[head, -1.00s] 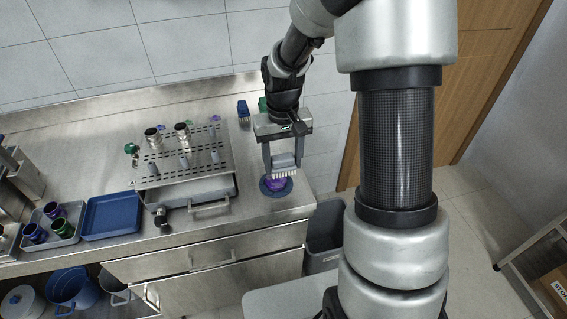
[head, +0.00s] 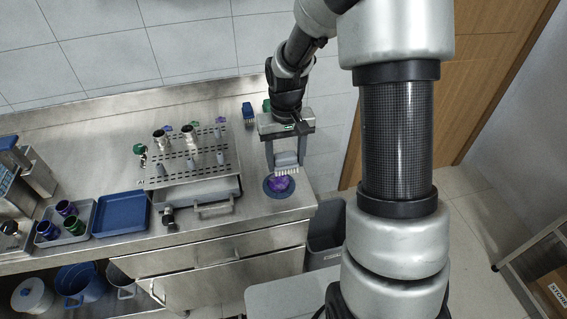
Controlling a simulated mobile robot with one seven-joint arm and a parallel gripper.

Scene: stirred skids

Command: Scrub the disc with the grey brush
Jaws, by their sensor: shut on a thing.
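My gripper (head: 286,161) is shut on the grey brush (head: 287,160), whose pale bristles point down. The disc (head: 279,184) is purple and lies on a round dark blue base (head: 268,191) near the right end of the steel counter. The brush is over the far edge of the disc, and most of the purple top shows in front of it. I cannot tell whether the bristles touch the disc.
A perforated steel rack (head: 190,157) with cups and pegs stands left of the disc. A blue brush (head: 248,112) and a green thing (head: 266,105) stand behind. A blue tray (head: 122,214) and a grey tray (head: 50,239) with several cups lie further left. A grey bin (head: 326,232) stands beside the counter.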

